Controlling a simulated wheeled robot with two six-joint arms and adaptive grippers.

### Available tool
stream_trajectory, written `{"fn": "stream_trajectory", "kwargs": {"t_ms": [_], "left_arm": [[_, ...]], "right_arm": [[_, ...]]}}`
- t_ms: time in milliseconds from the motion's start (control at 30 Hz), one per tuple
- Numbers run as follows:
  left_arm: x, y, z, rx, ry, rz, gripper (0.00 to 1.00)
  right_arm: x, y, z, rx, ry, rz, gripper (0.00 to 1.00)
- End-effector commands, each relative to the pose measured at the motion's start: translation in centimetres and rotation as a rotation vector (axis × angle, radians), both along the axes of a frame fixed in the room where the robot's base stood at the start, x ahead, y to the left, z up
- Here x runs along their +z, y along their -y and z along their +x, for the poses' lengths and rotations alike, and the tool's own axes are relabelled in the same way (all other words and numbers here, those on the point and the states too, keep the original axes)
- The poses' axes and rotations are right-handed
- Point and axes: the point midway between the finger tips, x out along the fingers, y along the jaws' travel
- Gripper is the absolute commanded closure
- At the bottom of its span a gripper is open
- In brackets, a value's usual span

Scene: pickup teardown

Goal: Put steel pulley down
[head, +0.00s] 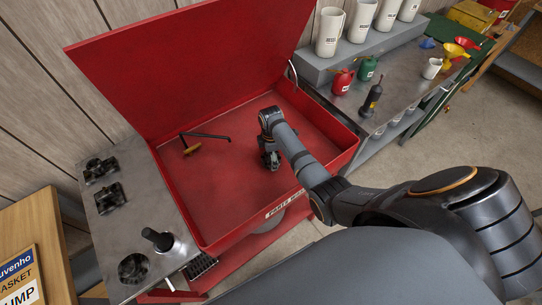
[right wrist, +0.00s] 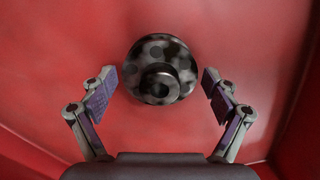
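The steel pulley (right wrist: 160,68) is a round, mottled dark-grey part with a raised hub, seen from above on the red floor of the parts washer basin (head: 225,210). My right gripper (right wrist: 160,88) is open, with one finger on each side of the pulley and a visible gap on both sides. In the head view my right gripper (head: 270,158) points down inside the basin, near its right side, and the pulley there is mostly hidden or too small to tell apart from it. My left gripper is not in view.
The red lid (head: 195,65) stands open behind the basin. The left steel bench (head: 125,215) holds several dark parts. Cans and pitchers stand on the right bench (head: 400,90). Much of the basin floor is clear.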

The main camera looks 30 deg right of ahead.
Motion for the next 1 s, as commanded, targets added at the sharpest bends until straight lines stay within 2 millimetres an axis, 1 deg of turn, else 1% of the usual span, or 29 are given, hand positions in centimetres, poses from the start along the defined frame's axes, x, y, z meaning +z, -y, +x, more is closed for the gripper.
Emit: {"fn": "stream_trajectory", "kwargs": {"t_ms": [300, 433, 567, 700, 800, 900, 1000], "left_arm": [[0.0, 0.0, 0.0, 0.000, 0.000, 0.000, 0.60], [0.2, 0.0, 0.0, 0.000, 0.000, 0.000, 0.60], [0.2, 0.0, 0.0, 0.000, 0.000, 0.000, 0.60], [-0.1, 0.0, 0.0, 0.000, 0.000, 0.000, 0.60], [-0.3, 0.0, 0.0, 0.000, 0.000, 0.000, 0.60], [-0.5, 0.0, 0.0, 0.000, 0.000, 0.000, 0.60], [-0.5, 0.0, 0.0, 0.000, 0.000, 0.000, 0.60]], "right_arm": [[0.0, 0.0, 0.0, 0.000, 0.000, 0.000, 0.03], [0.8, 0.0, 0.1, 0.000, 0.002, 0.000, 0.03], [3.5, 0.0, 0.1, 0.000, 0.006, -0.001, 0.03], [6.9, 0.0, 0.1, 0.000, 0.006, -0.001, 0.03], [9.1, 0.0, 0.1, 0.000, 0.004, -0.001, 0.03], [10.8, 0.0, 0.1, 0.000, 0.003, 0.000, 0.03], [11.9, 0.0, 0.1, 0.000, 0.002, 0.000, 0.03]]}}
